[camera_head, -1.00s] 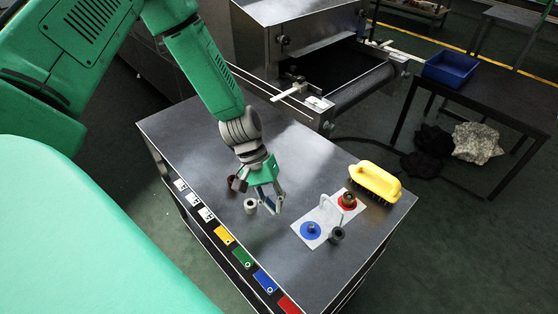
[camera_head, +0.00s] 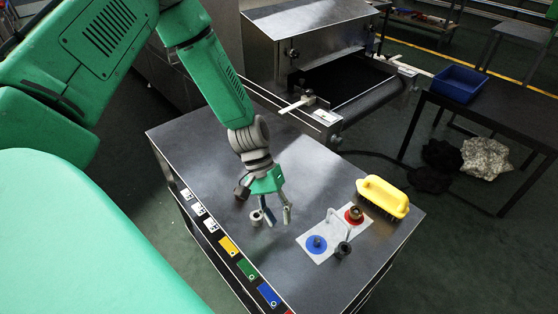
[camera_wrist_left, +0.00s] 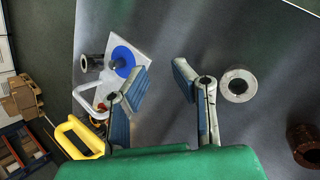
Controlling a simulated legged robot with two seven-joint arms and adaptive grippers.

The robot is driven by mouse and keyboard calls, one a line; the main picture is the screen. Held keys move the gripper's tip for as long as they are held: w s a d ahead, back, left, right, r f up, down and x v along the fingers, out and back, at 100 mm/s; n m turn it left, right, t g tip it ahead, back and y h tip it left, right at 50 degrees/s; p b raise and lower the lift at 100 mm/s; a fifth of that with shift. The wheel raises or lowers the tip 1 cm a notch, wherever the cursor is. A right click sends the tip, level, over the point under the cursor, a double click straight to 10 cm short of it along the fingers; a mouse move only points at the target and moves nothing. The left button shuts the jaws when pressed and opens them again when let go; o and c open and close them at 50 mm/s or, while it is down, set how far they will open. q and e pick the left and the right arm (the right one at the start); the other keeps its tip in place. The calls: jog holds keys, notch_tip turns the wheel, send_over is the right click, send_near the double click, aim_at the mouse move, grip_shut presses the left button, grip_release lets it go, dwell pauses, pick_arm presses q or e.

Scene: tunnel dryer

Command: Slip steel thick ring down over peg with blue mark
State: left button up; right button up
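The steel thick ring (camera_head: 256,218) is a light grey, thick-walled ring standing on the dark table top. In the left wrist view the ring (camera_wrist_left: 239,85) lies just outside the right-hand finger. The peg with the blue mark (camera_head: 316,242) stands on a white plate, in a blue disc; the wrist view shows it (camera_wrist_left: 122,62) beyond the left-hand finger. No ring shows on it. My left gripper (camera_head: 278,216) points down beside the steel ring, its fingers (camera_wrist_left: 160,80) apart with nothing between them. My right gripper is not in view.
A white handle-like arch (camera_head: 338,219) rises between the blue peg and a red-marked peg carrying a brass-coloured piece (camera_head: 355,214). A dark ring (camera_head: 343,249) stands beside the plate. A brown ring (camera_wrist_left: 305,145) stands near the gripper. A yellow brush (camera_head: 384,195) lies behind.

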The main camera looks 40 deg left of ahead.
pick_arm(q)
jog(key=v, duration=1.1)
jog(key=shift+a+r, duration=0.2)
jog(key=shift+w, duration=0.15)
